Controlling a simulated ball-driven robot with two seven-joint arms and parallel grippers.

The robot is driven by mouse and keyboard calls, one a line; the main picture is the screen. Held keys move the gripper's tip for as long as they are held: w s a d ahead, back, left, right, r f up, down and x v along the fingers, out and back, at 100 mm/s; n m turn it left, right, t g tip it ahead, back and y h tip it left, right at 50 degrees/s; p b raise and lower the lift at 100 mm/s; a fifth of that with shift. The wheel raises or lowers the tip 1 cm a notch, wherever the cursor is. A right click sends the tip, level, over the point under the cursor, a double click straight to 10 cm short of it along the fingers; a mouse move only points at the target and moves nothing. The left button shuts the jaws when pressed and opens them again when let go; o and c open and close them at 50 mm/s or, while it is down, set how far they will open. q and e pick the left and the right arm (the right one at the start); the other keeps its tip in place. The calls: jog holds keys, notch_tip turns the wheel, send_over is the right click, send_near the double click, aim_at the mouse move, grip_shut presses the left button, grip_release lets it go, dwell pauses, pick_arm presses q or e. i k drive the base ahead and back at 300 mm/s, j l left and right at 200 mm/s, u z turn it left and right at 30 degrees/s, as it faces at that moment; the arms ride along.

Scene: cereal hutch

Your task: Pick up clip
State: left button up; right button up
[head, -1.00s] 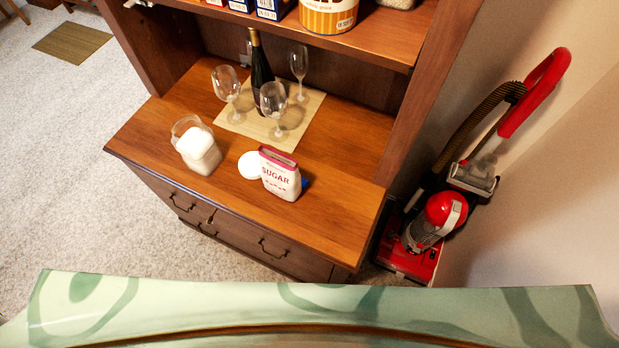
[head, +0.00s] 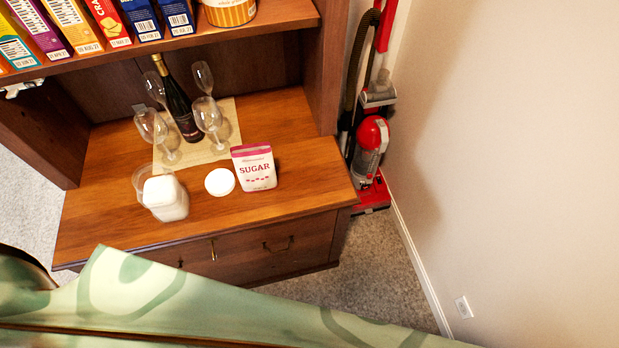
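The white bag with pink print stands upright on the wooden hutch counter (head: 110,215). A round white lid (head: 219,182) lies just left of it. A clear container with white contents (head: 166,198) stands further left. Neither of my grippers is in view.
Several wine glasses (head: 208,116) and a dark bottle (head: 181,108) stand on a woven mat (head: 226,155) behind the bag. Boxes (head: 103,22) line the shelf above. A red vacuum (head: 371,150) stands right of the hutch. The counter's front right is clear.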

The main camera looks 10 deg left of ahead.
aim_at(254, 164)
jog(key=k+j+z, duration=0.15)
jog(key=z, duration=0.3)
jog(key=k+j+z, duration=0.2)
jog(key=z, duration=0.2)
jog(key=k+j+z, duration=0.2)
jog(key=z, duration=0.25)
jog(key=k+z, duration=0.25)
jog(key=z, duration=0.2)
jog(key=k+j+z, duration=0.1)
jog(key=k+z, duration=0.35)
jog(key=k, duration=0.7)
jog(key=k+j+u, duration=0.25)
jog(key=k+j, duration=0.2)
jog(key=j, duration=0.15)
jog(key=k+j+u, duration=0.15)
jog(key=j, duration=0.2)
jog(key=k+j+u, duration=0.1)
jog(key=k+j, duration=0.15)
jog(key=j, duration=0.15)
jog(key=k+j+u, duration=0.15)
jog(key=j, duration=0.55)
jog(key=i, duration=0.05)
